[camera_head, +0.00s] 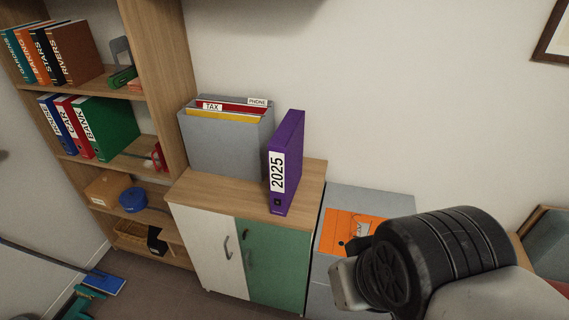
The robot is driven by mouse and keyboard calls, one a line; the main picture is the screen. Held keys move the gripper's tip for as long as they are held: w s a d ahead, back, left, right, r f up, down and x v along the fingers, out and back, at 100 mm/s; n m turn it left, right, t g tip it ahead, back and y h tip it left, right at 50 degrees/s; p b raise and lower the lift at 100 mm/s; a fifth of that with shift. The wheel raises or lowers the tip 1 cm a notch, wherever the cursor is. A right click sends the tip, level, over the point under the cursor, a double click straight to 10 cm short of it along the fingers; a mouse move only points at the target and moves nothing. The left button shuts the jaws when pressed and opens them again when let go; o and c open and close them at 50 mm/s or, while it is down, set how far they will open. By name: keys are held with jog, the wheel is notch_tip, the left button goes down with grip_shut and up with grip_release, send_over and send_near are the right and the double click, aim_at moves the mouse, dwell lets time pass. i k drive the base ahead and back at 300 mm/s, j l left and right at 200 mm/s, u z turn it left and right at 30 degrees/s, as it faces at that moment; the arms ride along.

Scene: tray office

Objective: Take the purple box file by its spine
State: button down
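The purple box file (293,150) stands upright on the wooden top of a low cabinet, near its right end. Its spine, with a white label (277,172) reading 2025 and a dark round finger hole below it, faces the front. My arm shows at the lower right, to the right of the file and apart from it.
A grey file holder (221,147) with TAX and PHONE folders stands left of the purple file. The low cabinet (208,245) has white and green doors. An orange folder (347,230) lies on a grey unit to the right. A wooden shelf (162,70) stands at the left.

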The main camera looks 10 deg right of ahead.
aim_at(286, 148)
jog(key=i+l, duration=0.5)
jog(key=i+l+u, duration=0.15)
jog(key=u, duration=0.35)
jog(key=i+l+u, duration=0.15)
jog(key=u, duration=0.3)
jog(key=i+l+u, duration=0.1)
jog(key=l+u, duration=0.2)
jog(key=u, duration=0.75)
